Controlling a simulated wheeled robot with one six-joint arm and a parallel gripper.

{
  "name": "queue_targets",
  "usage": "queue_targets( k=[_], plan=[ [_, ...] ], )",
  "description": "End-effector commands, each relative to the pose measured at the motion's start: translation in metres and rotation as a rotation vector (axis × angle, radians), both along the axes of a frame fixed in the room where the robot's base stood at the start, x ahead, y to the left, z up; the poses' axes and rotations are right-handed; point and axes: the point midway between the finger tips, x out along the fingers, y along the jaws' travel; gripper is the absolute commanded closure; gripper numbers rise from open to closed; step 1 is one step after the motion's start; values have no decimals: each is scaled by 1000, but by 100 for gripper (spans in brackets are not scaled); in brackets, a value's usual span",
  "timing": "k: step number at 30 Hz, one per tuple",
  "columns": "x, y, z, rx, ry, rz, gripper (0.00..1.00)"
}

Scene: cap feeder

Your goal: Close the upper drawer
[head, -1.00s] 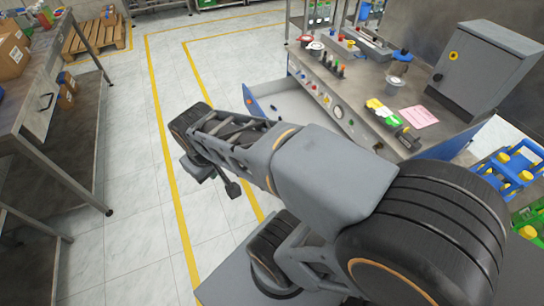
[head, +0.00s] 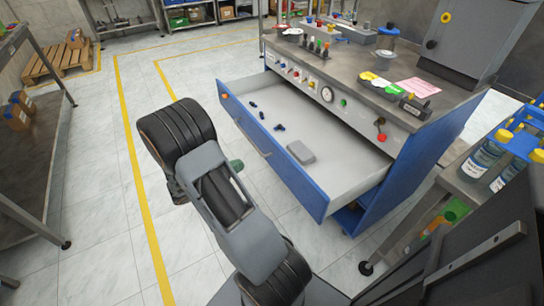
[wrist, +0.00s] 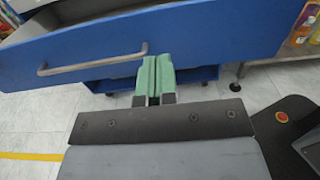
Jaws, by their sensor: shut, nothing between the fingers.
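The upper drawer, with a blue front (head: 296,176) and pale inside, stands pulled out from the workbench in the head view. A grey block (head: 301,152) and several small dark blue pieces lie in it. In the wrist view the drawer front (wrist: 215,35) spans the top, with a silver bar handle (wrist: 92,61) on it. My gripper (wrist: 153,75) has green fingers shut together with nothing between them. They appear at the lower edge of the drawer front, just right of the handle; I cannot tell if they touch. In the head view my gripper (head: 236,164) is mostly hidden behind my arm.
The workbench top (head: 420,75) holds a pink paper, colored items and a grey cabinet (head: 480,38). A cart with blue bottles (head: 485,155) stands at the right. A table (head: 35,130) stands at the left. The floor between it and the drawer is clear.

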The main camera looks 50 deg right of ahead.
Motion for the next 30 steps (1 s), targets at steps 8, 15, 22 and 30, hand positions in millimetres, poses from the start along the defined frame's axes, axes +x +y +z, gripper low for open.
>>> queue_targets(
  k=[8,15,22,30],
  plan=[
    [-20,-46,-2,-1,2,-6,100],
    [-36,-85,-1,-1,1,-5,100],
    [-46,-111,-1,-1,1,-3,100],
    [-50,-122,0,-1,0,0,100]
  ],
)
